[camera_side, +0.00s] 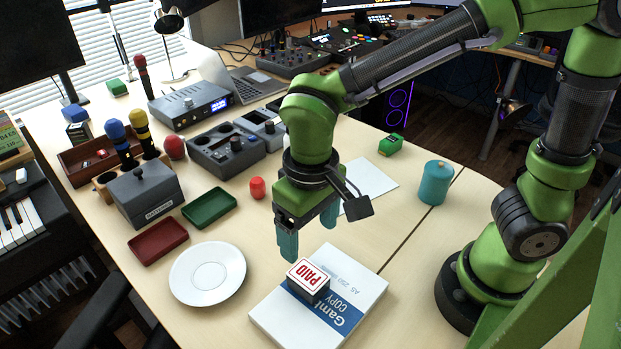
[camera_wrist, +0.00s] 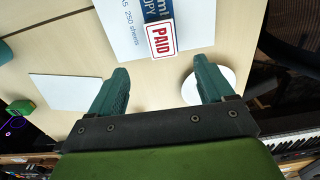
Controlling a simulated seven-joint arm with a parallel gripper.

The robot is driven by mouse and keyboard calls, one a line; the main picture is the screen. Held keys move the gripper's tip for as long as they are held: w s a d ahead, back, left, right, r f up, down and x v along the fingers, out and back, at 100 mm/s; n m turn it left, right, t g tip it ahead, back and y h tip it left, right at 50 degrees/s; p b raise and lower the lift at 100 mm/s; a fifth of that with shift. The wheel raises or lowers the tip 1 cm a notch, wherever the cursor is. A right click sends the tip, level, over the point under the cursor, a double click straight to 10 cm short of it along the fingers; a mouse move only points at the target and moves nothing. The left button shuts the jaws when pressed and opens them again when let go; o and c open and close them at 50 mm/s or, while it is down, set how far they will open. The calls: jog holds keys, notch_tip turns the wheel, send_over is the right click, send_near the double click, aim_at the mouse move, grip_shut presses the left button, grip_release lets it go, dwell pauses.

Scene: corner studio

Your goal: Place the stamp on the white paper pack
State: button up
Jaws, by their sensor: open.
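The stamp (camera_side: 308,281) is a dark block with a white top reading "PAID" in red. It rests on the white paper pack (camera_side: 352,317), which has a blue band and lies flat near the table's front edge. In the wrist view the stamp (camera_wrist: 161,40) sits on the pack (camera_wrist: 200,32), beyond my fingertips. My gripper (camera_side: 310,238) is open and empty, above the table and behind the stamp, apart from it. The wrist view shows its two teal fingers (camera_wrist: 159,85) spread wide with nothing between them.
A white saucer (camera_side: 207,273) lies left of the pack. Red (camera_side: 158,241) and green (camera_side: 209,207) trays, a grey box (camera_side: 146,193) and a small red object (camera_side: 257,188) stand further left and back. A teal canister (camera_side: 435,183) stands right. A white sheet (camera_side: 368,184) lies behind my gripper.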

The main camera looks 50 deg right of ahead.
jog(key=d+r+m+t+y, duration=0.1)
jog(key=d+r+m+t, duration=0.1)
jog(key=d, duration=0.6)
jog(key=s+d+r+m+t, duration=0.1)
jog(key=d+r+m+t, duration=0.1)
jog(key=d+r+t, duration=0.3)
jog(key=d+r, duration=0.2)
jog(key=d, duration=0.1)
jog(key=shift+s+d+y, duration=0.2)
jog(key=shift+s+y, duration=0.05)
jog(key=shift+y, duration=0.15)
